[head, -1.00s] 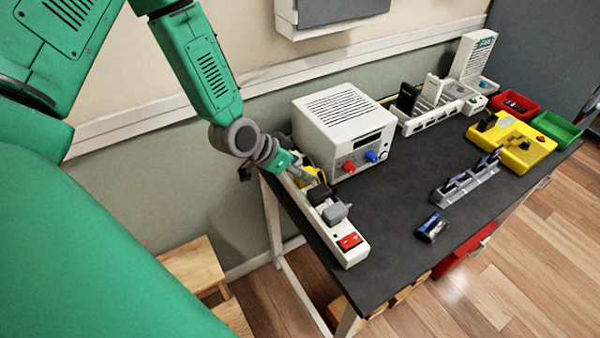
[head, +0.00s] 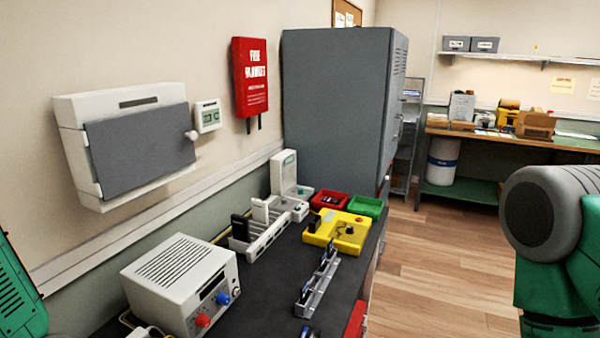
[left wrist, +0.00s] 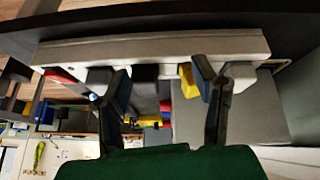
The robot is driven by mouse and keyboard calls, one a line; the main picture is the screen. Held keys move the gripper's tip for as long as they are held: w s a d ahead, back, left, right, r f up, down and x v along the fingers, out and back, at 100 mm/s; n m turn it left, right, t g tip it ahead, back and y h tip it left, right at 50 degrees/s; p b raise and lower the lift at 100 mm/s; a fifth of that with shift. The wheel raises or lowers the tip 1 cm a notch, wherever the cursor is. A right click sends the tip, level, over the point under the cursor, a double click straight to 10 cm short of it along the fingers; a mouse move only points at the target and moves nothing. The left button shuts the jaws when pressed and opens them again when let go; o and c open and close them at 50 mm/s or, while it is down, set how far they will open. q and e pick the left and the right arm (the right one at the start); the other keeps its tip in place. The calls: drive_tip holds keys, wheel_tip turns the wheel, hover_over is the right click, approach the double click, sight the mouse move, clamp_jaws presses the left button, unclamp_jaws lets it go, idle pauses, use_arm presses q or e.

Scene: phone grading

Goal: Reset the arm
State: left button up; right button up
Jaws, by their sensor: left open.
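In the left wrist view my left gripper (left wrist: 160,88) is open, with its two dark fingers apart and nothing held between them. In the head view only a green part of my left arm (head: 18,290) shows at the left edge. A green and grey part of my right arm (head: 550,235) shows at the right; its gripper is out of view.
The dark bench holds a white power supply (head: 180,280), a white rack (head: 262,240), a yellow fixture (head: 340,232), a grey phone holder (head: 317,285), a red bin (head: 330,200) and a green bin (head: 366,206). A grey cabinet (head: 335,110) stands behind. Wooden floor (head: 440,260) is open at right.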

use_arm(q)
drive_tip(key=s+d+f+n+g+y, duration=0.15)
drive_tip(key=s+f, duration=0.25)
drive_tip(key=s, duration=0.4)
drive_tip(key=s+f+n+g, duration=0.1)
drive_tip(key=s+f+g, duration=0.1)
drive_tip(key=s+f, duration=0.35)
drive_tip(key=s+d+f+n+g+y, duration=0.1)
drive_tip(key=s+f+g, duration=0.1)
drive_tip(key=s, duration=0.8)
drive_tip(key=w+f+m+b, duration=0.1)
drive_tip(key=w+f+b, duration=0.2)
drive_tip(key=f+b, duration=0.3)
drive_tip(key=shift+w+d+f+t+b, duration=0.2)
drive_tip(key=shift+d+f+t+b, duration=0.2)
drive_tip(key=shift+b, duration=0.55)
